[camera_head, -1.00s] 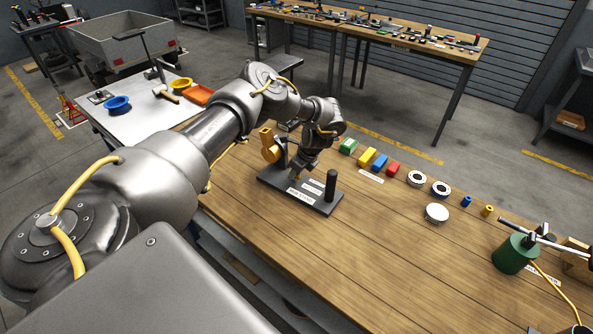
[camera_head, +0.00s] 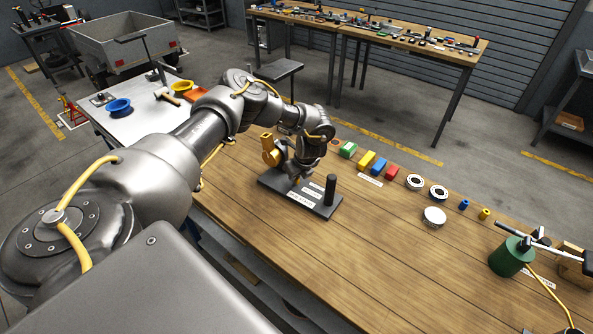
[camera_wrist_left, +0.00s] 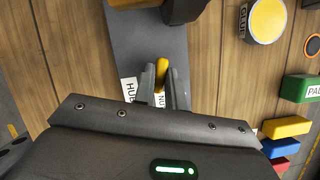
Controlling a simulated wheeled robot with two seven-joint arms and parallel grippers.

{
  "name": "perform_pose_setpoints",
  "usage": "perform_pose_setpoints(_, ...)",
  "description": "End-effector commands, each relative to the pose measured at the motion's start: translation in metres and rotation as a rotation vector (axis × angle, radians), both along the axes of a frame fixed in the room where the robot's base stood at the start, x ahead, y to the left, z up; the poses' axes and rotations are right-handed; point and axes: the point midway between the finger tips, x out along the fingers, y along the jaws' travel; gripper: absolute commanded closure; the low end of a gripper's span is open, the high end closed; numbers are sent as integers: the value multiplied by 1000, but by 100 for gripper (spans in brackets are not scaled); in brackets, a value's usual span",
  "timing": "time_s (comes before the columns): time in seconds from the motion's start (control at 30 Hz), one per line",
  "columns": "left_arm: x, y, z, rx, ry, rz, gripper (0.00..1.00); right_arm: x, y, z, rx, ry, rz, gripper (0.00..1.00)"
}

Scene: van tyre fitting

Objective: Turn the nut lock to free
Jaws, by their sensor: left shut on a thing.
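The nut lock shows in the left wrist view as a small yellow lever (camera_wrist_left: 161,72) over a dark plate. My left gripper (camera_wrist_left: 161,90) is shut on this lever, one finger on each side. The dark base plate (camera_head: 322,210) lies on the wooden bench and carries white labels, one starting with "HUB" and one with "NU" in the wrist view. In the head view my left gripper (camera_head: 297,174) is low over the plate and hides the lever. The lever's exact angle is hard to tell. My right gripper is not in view.
Green (camera_head: 348,150), yellow and red blocks lie behind. A green can (camera_head: 511,256) stands at right. The bench front is clear.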

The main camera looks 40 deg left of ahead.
Motion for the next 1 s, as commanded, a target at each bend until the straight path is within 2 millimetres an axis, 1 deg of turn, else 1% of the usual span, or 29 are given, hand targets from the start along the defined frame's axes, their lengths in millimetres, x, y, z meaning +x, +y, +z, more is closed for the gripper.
perform_pose_setpoints(0.03,-1,0,2,-3,1,-41,100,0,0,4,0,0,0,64)
perform_pose_setpoints(0.17,-2,1,0,-2,0,-164,100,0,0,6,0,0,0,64)
perform_pose_setpoints(0.43,-3,3,-2,-2,-1,-420,100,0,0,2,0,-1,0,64)
perform_pose_setpoints(0.8,-4,4,-4,-1,-2,-760,100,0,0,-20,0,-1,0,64)
perform_pose_setpoints(1.0,-4,5,-4,-1,-2,-914,100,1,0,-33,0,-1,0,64)
